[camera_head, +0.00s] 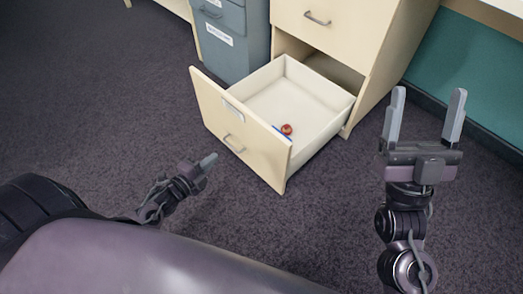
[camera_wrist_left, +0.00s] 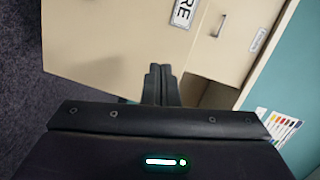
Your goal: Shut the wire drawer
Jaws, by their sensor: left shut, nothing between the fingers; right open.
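The cream wire drawer (camera_head: 262,152) is pulled well out at the bottom of the cream cabinet (camera_head: 383,60). Its front carries a label and a metal handle (camera_head: 233,144). In the left wrist view the drawer front (camera_wrist_left: 95,45) fills the upper left, with a label ending in "RE" (camera_wrist_left: 185,12). My left gripper (camera_head: 209,161) is shut and empty, in front of the drawer front and left of it in the head view. Its closed fingers (camera_wrist_left: 160,82) point toward the front; I cannot tell whether they touch. My right gripper (camera_head: 428,98) is open and empty, right of the drawer.
A small red round thing (camera_head: 287,129) and a bit of blue lie inside the drawer near its front. A closed drawer (camera_head: 335,22) sits above. A blue-grey cabinet (camera_head: 228,52) stands at the left. Dark carpet (camera_head: 110,100) in front and left is clear.

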